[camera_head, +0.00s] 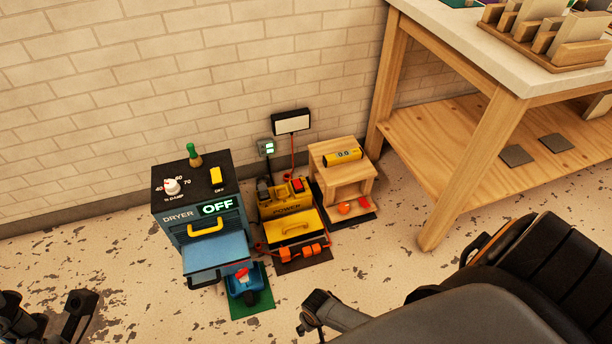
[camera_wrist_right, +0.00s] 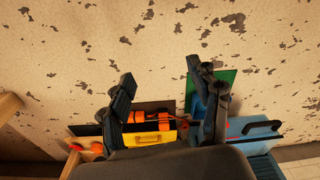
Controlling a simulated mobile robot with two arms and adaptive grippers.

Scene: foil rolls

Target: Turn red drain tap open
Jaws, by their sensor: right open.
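The small red drain tap (camera_head: 242,273) sits at the front of the blue dryer (camera_head: 212,228), over a blue container (camera_head: 248,286) on a green mat. In the right wrist view the tap cannot be told clearly. My right gripper (camera_wrist_right: 160,75) is open and empty, its fingers apart above the floor and yellow box. In the head view only part of it (camera_head: 315,308) shows, right of the tap and apart from it. My left gripper (camera_head: 48,312) is partly cut off at the lower left, its dark fingers apart, well away from the tap.
A yellow power unit (camera_head: 290,218) with orange cable stands right of the dryer. A small wooden stand (camera_head: 343,172) is beside it. A wooden workbench (camera_head: 450,150) stands at the right.

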